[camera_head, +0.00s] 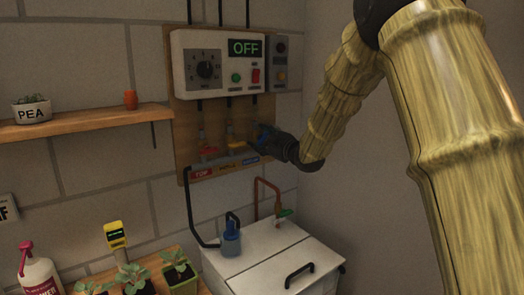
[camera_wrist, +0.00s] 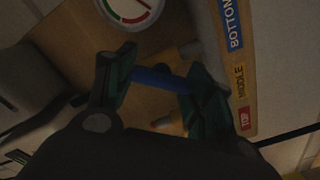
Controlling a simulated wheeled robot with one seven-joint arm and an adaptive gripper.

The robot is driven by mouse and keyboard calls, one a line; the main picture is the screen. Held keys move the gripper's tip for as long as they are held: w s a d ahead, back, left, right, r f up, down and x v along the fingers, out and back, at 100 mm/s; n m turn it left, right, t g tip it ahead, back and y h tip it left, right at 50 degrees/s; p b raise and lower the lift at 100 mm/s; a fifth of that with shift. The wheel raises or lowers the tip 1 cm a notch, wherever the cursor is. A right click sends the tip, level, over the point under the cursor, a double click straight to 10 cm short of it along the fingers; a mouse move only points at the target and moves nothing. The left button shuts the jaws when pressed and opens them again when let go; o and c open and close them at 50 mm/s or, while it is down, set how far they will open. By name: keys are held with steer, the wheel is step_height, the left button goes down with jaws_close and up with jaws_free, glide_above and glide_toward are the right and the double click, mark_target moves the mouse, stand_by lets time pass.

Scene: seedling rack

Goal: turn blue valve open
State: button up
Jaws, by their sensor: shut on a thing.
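My gripper (camera_head: 268,140) reaches from the right to the wooden valve board (camera_head: 184,150) on the wall. In the wrist view my gripper (camera_wrist: 155,85) is shut on the blue valve handle (camera_wrist: 157,79), a bar lying between its two fingers. In the head view the gripper and arm hide most of the blue valve. A red valve (camera_head: 208,153) and a yellow valve (camera_head: 237,146) sit to its left. Labels TOP (camera_head: 202,173), MIDDLE (camera_head: 227,167) and BOTTOM (camera_head: 250,161) run below the valves.
A white control box (camera_head: 215,85) showing OFF is above the valves. A round gauge (camera_wrist: 131,10) is near the gripper. A white lidded tank (camera_head: 270,255) with a blue pump (camera_head: 231,240) stands below. A wooden shelf (camera_head: 85,123) is at left, and seedlings (camera_head: 135,278) are at lower left.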

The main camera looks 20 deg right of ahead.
steer(key=n+b, duration=0.2)
steer(key=b, duration=0.1)
steer(key=n+b, duration=0.3)
steer(key=shift+a+f+n, duration=0.1)
steer(key=shift+f+n, duration=0.2)
steer(key=shift+f, duration=0.1)
steer(key=n+b, duration=0.2)
steer(key=b, duration=0.1)
steer(key=shift+r+n, duration=0.1)
steer(key=shift+n, duration=0.3)
steer(key=shift+b, duration=0.35)
steer(key=o, duration=1)
steer(key=shift+r, duration=0.1)
steer(key=shift+o, duration=0.2)
steer(key=shift+s, duration=0.1)
steer(key=v, duration=1.2)
